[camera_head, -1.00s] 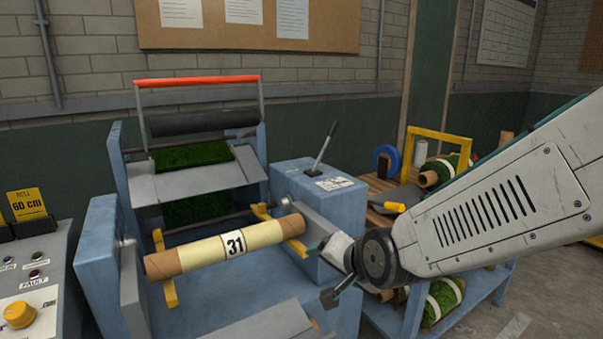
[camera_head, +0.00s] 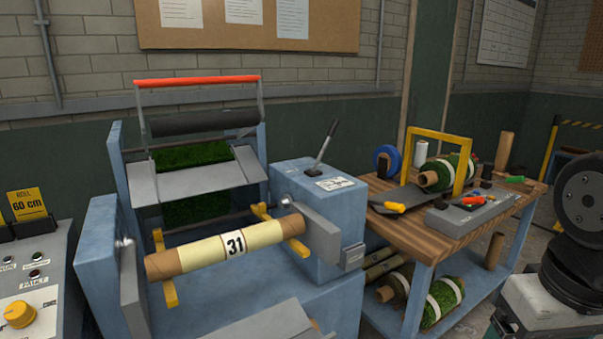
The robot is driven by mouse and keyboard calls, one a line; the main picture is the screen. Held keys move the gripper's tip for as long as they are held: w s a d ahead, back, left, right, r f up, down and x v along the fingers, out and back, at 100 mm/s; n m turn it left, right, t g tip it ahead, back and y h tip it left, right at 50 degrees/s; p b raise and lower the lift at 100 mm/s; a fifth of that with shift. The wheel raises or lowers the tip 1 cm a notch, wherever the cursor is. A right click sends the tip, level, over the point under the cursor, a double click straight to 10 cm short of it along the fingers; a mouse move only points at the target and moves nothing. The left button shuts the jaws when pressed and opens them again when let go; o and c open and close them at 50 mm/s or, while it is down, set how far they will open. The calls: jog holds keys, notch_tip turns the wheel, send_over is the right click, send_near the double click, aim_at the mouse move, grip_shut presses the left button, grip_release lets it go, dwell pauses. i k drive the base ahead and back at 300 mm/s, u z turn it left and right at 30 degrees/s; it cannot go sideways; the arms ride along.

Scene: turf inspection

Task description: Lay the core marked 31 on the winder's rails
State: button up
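The core marked 31 (camera_head: 208,248) is a cardboard tube with a pale yellow wrap and a white label. It lies across the winder's yellow rails (camera_head: 169,290), between the two side plates. Its bare brown ends show at left and right. The blue winder (camera_head: 335,222) stands at the centre left, with a red-handled bar raised at its back. My gripper is out of view; only part of my arm shows at the right edge. Nothing of mine touches the core.
A wooden workbench (camera_head: 437,226) at the right holds a turf roll (camera_head: 440,176), a yellow frame, blue tape and a grey tool tray (camera_head: 470,214). More rolls lie on its lower shelf. A control panel (camera_head: 35,290) stands at the far left.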

aim_at(183, 259)
jog(key=k, duration=0.35)
jog(key=u, duration=0.1)
jog(key=i, duration=0.95)
jog(key=u, duration=0.95)
